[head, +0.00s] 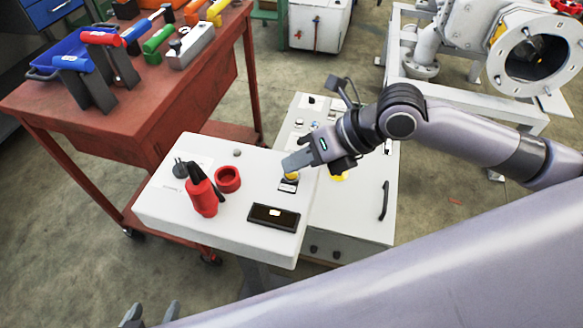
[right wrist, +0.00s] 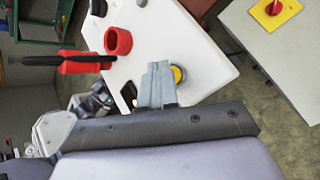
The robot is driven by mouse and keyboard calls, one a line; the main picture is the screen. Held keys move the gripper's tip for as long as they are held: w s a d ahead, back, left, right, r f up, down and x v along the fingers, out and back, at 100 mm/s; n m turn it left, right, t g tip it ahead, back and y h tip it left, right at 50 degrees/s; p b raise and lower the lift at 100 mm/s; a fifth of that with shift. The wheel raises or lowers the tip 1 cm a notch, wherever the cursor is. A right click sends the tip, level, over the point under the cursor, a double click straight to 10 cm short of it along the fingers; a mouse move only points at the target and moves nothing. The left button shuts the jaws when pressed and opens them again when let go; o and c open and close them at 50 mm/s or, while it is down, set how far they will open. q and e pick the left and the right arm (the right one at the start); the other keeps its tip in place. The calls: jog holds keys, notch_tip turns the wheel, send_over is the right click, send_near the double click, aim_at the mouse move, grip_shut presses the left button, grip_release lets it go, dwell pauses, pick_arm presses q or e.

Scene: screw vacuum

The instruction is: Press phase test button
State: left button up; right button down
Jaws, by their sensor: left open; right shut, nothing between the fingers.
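A white control box (head: 150,205) stands in the middle of the head view. A round yellow button (head: 291,178) with a dark label plate sits near its right edge, partly covered by my right gripper. The button also shows in the right wrist view (right wrist: 178,75), just beside the fingertips. My right gripper (head: 288,164) is shut and empty, its tips right at the button; I cannot tell whether they touch it. It also shows in the right wrist view (right wrist: 158,72). My left gripper (head: 150,314) is open at the bottom left, away from the box.
The box top also holds a red-handled part (head: 203,196), a red ring (head: 228,179), a grey knob (head: 237,152) and a black display (head: 273,217). A lower white cabinet (head: 350,225) adjoins on the right. A red tool bench (head: 130,122) stands at the left.

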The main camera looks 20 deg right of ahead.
aim_at(297, 174)
jog(key=shift+r, duration=0.35)
notch_tip(297, 174, up, 5)
jog(key=p, duration=0.4)
jog(key=shift+r+p, duration=0.1)
jog(key=shift+p, duration=0.3)
dwell(0.4)
